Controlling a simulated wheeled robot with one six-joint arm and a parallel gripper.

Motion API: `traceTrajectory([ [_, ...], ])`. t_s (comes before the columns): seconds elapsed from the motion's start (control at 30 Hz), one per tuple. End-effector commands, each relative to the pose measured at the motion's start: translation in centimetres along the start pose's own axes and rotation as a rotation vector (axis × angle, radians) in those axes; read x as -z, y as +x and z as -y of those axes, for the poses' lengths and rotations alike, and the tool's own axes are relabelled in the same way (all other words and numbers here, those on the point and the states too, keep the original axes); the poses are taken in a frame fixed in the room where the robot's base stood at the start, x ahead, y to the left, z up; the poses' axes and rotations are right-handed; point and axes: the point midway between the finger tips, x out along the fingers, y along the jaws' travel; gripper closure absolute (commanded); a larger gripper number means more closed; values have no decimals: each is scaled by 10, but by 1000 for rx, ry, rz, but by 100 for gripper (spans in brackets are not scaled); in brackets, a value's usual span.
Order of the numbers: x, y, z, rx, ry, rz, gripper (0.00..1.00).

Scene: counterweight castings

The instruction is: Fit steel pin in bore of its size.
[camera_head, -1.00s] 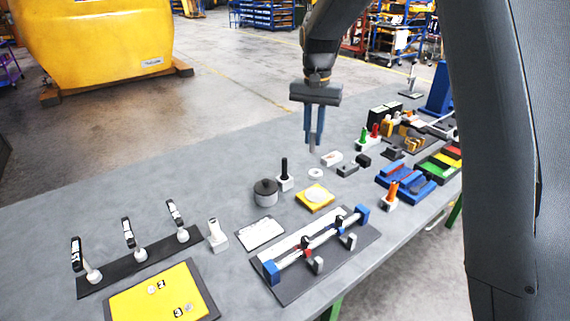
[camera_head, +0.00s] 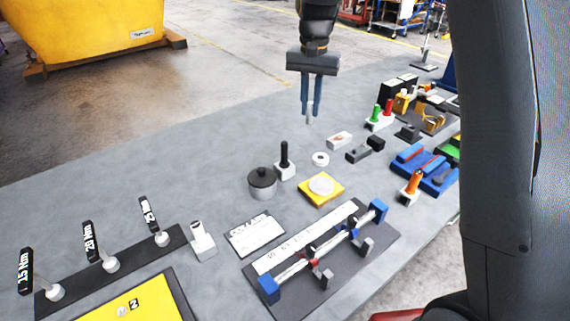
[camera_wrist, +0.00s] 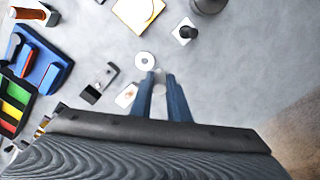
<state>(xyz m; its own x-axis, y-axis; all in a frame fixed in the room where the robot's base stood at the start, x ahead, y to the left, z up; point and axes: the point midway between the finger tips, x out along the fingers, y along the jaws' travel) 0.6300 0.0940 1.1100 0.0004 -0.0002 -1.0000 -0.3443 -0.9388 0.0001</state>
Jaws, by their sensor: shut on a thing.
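My gripper (camera_head: 311,110) is above the grey table, its two blue fingers shut on a slim steel pin (camera_head: 310,120). The pin hangs below the fingertips, apart from the table. In the wrist view it shows between the fingertips (camera_wrist: 160,78), end on. A white ring (camera_head: 320,158) with a small hole lies on the table below; it also shows in the wrist view (camera_wrist: 145,61). A grey block (camera_head: 358,153) and a white block with a reddish mark (camera_head: 340,140) lie close by. I cannot tell which bore matches the pin.
A black-topped pin in a white base (camera_head: 285,160), a dark lidded pot (camera_head: 262,183) and a yellow plate with a white disc (camera_head: 321,187) stand nearer. A rail fixture (camera_head: 325,252) lies in front. Blue blocks (camera_head: 425,168) are at right. The left rear table is clear.

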Motion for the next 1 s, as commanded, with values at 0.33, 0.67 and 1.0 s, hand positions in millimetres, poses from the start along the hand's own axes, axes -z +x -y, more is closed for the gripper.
traceTrajectory([
  [0.33,12,42,2,0,3,0,100],
  [0.67,11,82,2,-2,3,4,100],
  [1.0,11,115,3,-1,1,1,100],
])
